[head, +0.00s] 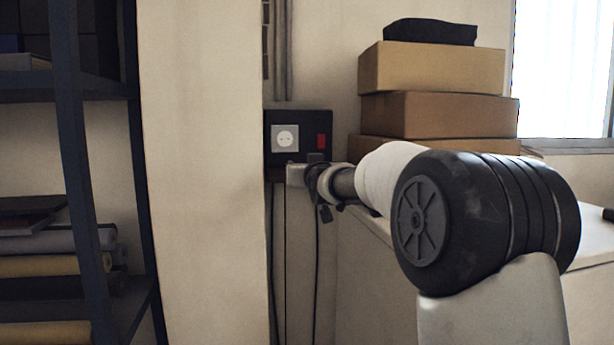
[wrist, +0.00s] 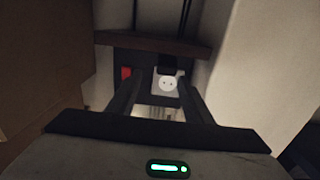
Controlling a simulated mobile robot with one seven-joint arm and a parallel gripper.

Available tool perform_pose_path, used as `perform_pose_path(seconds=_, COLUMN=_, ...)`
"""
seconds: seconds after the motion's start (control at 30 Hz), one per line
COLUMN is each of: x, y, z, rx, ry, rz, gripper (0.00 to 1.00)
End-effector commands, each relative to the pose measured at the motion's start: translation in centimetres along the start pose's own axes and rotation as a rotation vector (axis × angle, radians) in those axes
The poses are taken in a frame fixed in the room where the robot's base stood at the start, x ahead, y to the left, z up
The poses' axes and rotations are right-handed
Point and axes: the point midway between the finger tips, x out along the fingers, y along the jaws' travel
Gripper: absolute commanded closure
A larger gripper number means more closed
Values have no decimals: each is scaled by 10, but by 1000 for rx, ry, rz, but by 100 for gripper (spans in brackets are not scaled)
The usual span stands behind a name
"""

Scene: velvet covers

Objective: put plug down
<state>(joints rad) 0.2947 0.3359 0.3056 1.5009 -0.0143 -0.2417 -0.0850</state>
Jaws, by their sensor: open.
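A dark block that looks like the plug (wrist: 168,66) shows in the wrist view at the brown ledge, close to the white socket (wrist: 168,83). In the head view, a dark block (head: 316,158) shows just above my gripper; I cannot tell for sure that it is the plug. My gripper (wrist: 158,100) is open, its two fingers spread toward the socket box with nothing visibly held between them.
The black wall box (head: 304,122) carries the socket and a red switch (head: 321,141). The brown ledge (wrist: 150,43) lies under it, with dark cables (head: 318,250) hanging below. Stacked cardboard boxes (head: 435,115) stand right on a pale cabinet. A wall pillar (head: 200,180) stands left.

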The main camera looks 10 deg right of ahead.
Motion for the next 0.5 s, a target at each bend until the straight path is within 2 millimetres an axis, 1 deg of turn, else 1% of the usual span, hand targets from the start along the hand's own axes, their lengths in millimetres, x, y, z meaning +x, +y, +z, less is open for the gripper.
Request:
perform_pose_path(seconds=0.03, x=-10, y=0, z=1, rx=-2, ry=2, rz=1, gripper=54)
perform_pose_path(seconds=0.1, x=-19, y=1, z=0, rx=-2, ry=2, rz=1, gripper=54)
perform_pose_path(seconds=0.2, x=-28, y=0, z=0, rx=-1, ry=1, rz=0, gripper=54)
perform_pose_path(seconds=0.3, x=-32, y=0, z=0, rx=-1, ry=1, rz=0, gripper=54)
perform_pose_path(seconds=0.5, x=-33, y=0, z=-1, rx=-1, ry=1, rz=-1, gripper=54)
